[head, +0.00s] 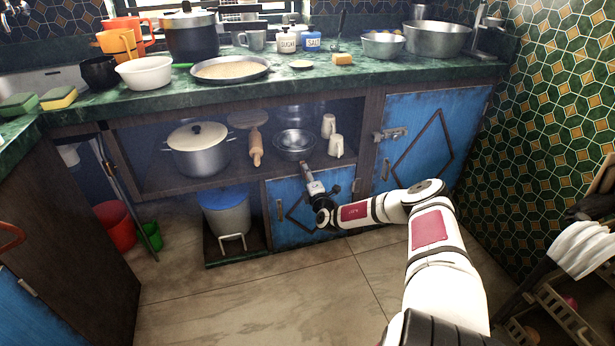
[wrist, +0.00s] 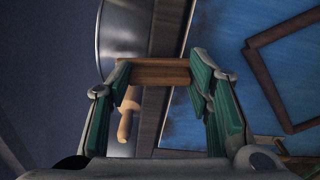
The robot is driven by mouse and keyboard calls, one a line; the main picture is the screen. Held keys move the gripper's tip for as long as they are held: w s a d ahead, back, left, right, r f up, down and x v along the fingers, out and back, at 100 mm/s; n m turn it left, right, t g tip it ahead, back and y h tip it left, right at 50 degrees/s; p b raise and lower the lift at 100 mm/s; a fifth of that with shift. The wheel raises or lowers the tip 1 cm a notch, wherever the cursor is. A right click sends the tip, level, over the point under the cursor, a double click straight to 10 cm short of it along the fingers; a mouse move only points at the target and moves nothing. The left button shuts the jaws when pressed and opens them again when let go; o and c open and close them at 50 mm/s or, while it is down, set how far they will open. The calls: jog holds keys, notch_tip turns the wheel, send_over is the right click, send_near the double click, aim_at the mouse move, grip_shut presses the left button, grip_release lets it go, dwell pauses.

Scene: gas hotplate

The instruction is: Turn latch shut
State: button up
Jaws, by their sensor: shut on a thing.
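My gripper (wrist: 160,74) is shut on a small brown wooden latch (wrist: 158,73), which spans the gap between its green-lined fingers in the wrist view. In the head view my gripper (head: 307,172) is at the top edge of the small blue cabinet door (head: 338,177), below the open shelf. The blue door also shows at the right in the wrist view (wrist: 228,70), with its dark diamond frame. The door looks closed or nearly so. In the head view my gripper hides most of the latch, and its exact angle is hard to tell.
A larger blue door (head: 433,120) with a metal bolt (head: 390,133) is to the right. The shelf above holds a pot (head: 198,155), a rolling pin (head: 256,147), a colander (head: 294,145) and mugs (head: 336,147). A blue-lidded bin (head: 228,215) stands left of the small door.

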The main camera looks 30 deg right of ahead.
jog(key=shift+m, duration=0.8)
jog(key=o, duration=1.1)
jog(key=shift+f, duration=0.1)
jog(key=shift+o, duration=0.2)
jog(key=v, duration=1.2)
